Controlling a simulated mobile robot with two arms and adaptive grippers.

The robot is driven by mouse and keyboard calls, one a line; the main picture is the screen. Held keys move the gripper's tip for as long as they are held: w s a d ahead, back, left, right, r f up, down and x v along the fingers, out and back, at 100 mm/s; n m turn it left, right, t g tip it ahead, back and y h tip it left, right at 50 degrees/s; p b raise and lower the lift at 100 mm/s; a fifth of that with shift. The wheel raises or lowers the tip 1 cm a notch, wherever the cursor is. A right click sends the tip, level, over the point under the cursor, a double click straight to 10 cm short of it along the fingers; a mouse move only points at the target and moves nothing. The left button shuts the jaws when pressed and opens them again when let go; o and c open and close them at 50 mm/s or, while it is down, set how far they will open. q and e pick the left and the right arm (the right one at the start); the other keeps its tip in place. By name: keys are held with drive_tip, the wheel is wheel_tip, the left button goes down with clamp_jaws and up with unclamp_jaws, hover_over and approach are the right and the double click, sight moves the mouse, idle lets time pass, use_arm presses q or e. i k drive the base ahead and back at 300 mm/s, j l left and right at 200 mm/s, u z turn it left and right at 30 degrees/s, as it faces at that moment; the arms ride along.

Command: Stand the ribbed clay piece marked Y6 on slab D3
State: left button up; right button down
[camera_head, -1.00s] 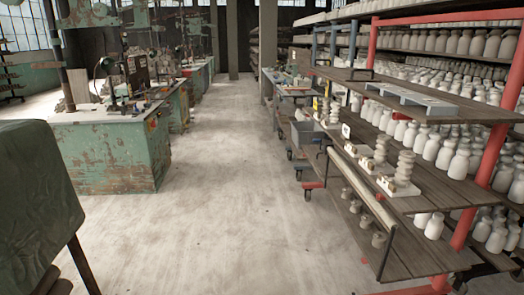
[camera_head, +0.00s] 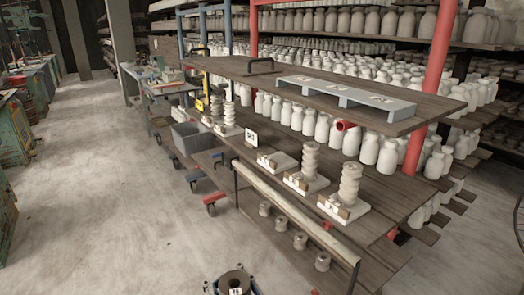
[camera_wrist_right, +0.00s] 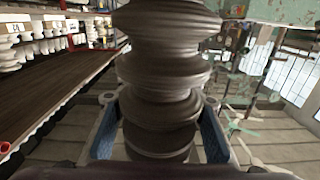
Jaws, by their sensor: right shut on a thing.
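My right gripper (camera_head: 234,288) is at the bottom edge of the head view, shut on a grey-brown ribbed clay piece (camera_head: 236,278). The piece carries a small white tag, too small to read surely as Y6. In the right wrist view the ribbed piece (camera_wrist_right: 165,75) stands between two blue-padded fingers (camera_wrist_right: 160,135). Pale slabs lie along the middle shelf. One slab (camera_head: 284,162) has no ribbed piece standing on it. The slabs nearer me (camera_head: 316,185) (camera_head: 352,211) bear standing ribbed pieces. I cannot read which slab is D3. My left gripper is out of view.
The middle shelf board (camera_head: 380,192) has a pale front rail (camera_head: 285,205). An upper board with a grey rack (camera_head: 345,98) overhangs its back. Several short pieces (camera_head: 300,241) stand on the lower shelf. A grey bin (camera_head: 192,137) is beyond. The floor (camera_head: 110,200) at left is open.

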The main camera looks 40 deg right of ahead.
sight(279, 159)
drive_tip(key=i, duration=2.9)
drive_tip(key=i+z, duration=0.45)
drive_tip(key=i+j+z, duration=0.2)
drive_tip(key=z, duration=2.45)
drive_tip(key=j, duration=0.1)
